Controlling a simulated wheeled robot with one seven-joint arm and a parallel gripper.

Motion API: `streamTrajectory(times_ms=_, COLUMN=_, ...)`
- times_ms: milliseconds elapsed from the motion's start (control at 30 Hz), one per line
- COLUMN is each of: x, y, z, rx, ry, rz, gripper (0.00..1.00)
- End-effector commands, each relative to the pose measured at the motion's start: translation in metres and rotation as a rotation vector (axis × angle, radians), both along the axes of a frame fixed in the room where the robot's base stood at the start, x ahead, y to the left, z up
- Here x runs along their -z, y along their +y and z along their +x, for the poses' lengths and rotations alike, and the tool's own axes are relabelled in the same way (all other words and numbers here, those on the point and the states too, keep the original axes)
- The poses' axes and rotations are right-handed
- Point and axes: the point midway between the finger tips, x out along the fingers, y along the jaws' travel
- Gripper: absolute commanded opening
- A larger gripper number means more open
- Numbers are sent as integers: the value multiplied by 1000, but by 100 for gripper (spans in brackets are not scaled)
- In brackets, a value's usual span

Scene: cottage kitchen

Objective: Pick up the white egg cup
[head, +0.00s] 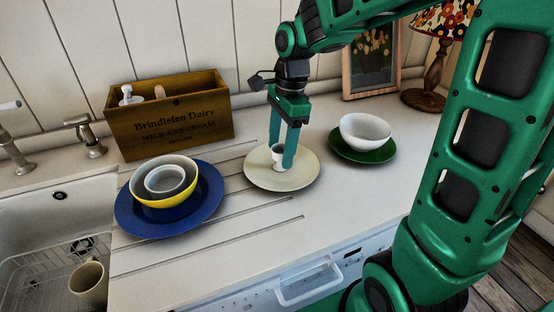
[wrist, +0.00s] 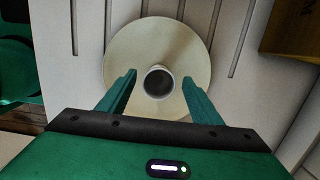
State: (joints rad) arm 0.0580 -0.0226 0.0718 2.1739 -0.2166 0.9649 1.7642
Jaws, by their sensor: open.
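The white egg cup (head: 279,156) stands upright on a cream plate (head: 308,178) on the worktop. My gripper (head: 282,158) points down over the plate with its green fingers on either side of the cup, one finger hiding part of it in the head view. In the wrist view the egg cup (wrist: 158,82) shows from above as a round white rim with a dark inside. It sits between the open fingers (wrist: 160,83), near the level of their tips, with a gap on each side. The plate (wrist: 125,45) lies beneath it.
A blue plate (head: 205,205) with a yellow bowl (head: 160,200) and a smaller bowl (head: 166,180) inside stands left. A green plate (head: 345,152) with a white bowl (head: 365,131) stands right. A wooden crate (head: 170,120) is behind. The sink holds a mug (head: 88,283).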

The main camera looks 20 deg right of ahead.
Motion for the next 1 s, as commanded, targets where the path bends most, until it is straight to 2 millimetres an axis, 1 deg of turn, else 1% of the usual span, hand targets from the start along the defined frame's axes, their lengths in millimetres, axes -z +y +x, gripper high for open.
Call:
streamTrajectory(times_ms=100, x=7, y=1, z=-1, rx=0, ry=1, rz=-1, gripper=59)
streamTrajectory(times_ms=333, x=8, y=1, z=0, rx=-1, ry=0, rz=-1, gripper=59)
streamTrajectory(times_ms=367, x=8, y=1, z=0, rx=-1, ry=0, rz=-1, gripper=52)
streamTrajectory(times_ms=400, x=8, y=1, z=0, rx=-1, ry=0, rz=-1, gripper=42)
streamTrajectory(times_ms=467, x=8, y=1, z=0, rx=-1, ry=0, rz=-1, gripper=28)
streamTrajectory(times_ms=500, x=8, y=1, z=0, rx=-1, ry=0, rz=-1, gripper=18)
streamTrajectory(times_ms=533, x=8, y=1, z=0, rx=-1, ry=0, rz=-1, gripper=15)
streamTrajectory(times_ms=833, x=7, y=1, z=0, rx=-1, ry=-1, rz=-1, gripper=15)
streamTrajectory(times_ms=1000, x=-2, y=1, z=1, rx=-2, ry=-3, rz=0, gripper=15)
